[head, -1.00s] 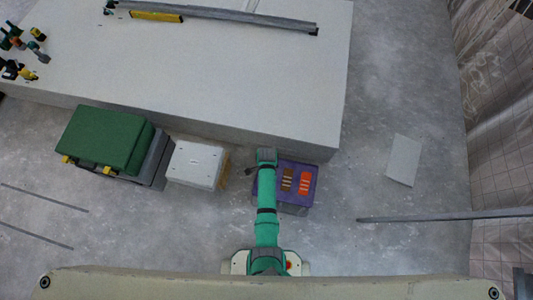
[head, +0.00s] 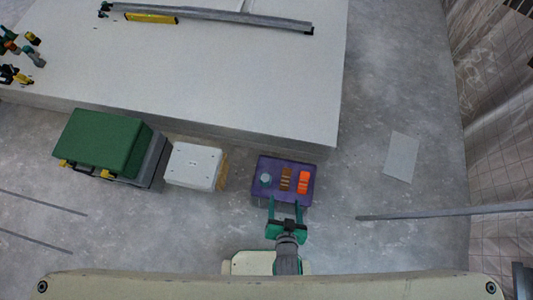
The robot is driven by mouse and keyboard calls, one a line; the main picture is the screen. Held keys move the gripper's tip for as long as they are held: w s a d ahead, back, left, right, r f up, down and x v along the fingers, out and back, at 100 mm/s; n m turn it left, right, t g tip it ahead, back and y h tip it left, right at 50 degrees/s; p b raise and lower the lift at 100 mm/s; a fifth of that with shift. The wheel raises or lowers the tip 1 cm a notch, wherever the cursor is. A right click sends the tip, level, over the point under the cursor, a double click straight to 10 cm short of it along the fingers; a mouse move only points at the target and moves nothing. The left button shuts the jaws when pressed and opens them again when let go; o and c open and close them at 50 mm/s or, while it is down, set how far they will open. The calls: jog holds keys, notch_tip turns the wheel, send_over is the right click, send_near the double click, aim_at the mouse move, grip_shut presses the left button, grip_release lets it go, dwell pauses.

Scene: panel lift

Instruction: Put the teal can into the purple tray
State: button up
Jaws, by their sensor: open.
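The purple tray (head: 284,165) lies on the floor, in front of the white slab's near edge. The teal can (head: 265,179) stands in the left part of the tray. A brown striped item and an orange striped item lie in the tray to the can's right. My gripper (head: 285,206) is open at the tray's near edge, its two fingers pointing toward the tray. The can is near the left finger, and I see nothing held between the fingers.
A white box (head: 195,166) and a green case (head: 102,142) stand left of the tray. A large white slab (head: 200,70) fills the back. A pale sheet (head: 401,157) and a metal bar (head: 440,212) lie right on open floor.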

jog(key=s+a+r+n+t, duration=0.1)
jog(key=s+a+r+t, duration=0.1)
jog(key=r, duration=0.9)
jog(key=s+a+r+n+t, duration=0.1)
jog(key=s+a+r, duration=0.3)
jog(key=r, duration=0.7)
jog(key=shift+a+r+n+t, duration=0.3)
jog(key=shift+n+t, duration=0.1)
jog(key=shift+t, duration=0.4)
jog(key=shift+s, duration=0.2)
jog(key=shift+c, duration=0.4)
